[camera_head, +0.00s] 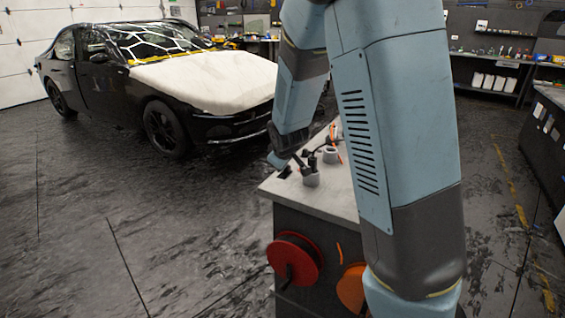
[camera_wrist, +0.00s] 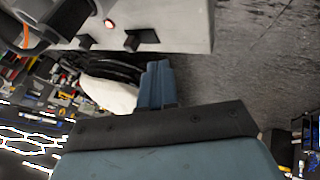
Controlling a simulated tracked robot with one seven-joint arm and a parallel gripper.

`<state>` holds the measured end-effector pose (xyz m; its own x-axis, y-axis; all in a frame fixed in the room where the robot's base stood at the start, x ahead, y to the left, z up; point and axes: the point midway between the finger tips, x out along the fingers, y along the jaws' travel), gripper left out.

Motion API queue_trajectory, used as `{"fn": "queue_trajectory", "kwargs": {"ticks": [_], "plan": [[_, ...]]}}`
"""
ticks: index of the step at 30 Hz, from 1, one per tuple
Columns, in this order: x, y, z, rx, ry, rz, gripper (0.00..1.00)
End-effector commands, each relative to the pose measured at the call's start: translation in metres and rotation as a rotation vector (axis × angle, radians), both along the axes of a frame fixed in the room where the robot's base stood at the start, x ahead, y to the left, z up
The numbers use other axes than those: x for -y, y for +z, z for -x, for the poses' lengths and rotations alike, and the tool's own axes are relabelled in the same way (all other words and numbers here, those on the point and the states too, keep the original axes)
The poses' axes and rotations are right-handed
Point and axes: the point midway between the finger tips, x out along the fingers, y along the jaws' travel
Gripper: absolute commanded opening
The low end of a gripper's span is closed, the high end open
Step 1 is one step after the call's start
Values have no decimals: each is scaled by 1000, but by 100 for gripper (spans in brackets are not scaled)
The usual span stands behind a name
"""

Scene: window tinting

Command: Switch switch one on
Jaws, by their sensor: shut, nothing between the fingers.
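Two small black switches stick out near the edge of a light worktop in the wrist view: one switch (camera_wrist: 86,41) at the left and another switch (camera_wrist: 135,40) close to the fingertips. A small round red-lit light or button (camera_wrist: 109,23) sits beside them. I cannot tell which one is switch one or how either is set. My gripper (camera_wrist: 157,70) is shut and empty, just past the worktop edge near the right-hand switch; I cannot tell if it touches.
Grey holders with dark tools (camera_head: 310,177) stand on the workbench, close to my gripper. A red reel (camera_head: 294,258) and an orange reel (camera_head: 351,288) hang on its side. A black car (camera_head: 110,85) with a white-covered bonnet stands at the left. The floor between is clear.

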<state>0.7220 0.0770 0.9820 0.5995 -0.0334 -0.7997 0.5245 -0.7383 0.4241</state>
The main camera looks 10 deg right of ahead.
Motion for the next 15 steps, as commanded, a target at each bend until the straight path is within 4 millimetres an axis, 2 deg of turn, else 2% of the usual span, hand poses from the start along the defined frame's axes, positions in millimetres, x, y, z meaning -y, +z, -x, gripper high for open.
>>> {"fn": "queue_trajectory", "kwargs": {"ticks": [6, 15], "plan": [[-2, 12, 8, 2, 1, 0, 0], [0, 17, 13, 1, -1, 0, 0]]}}
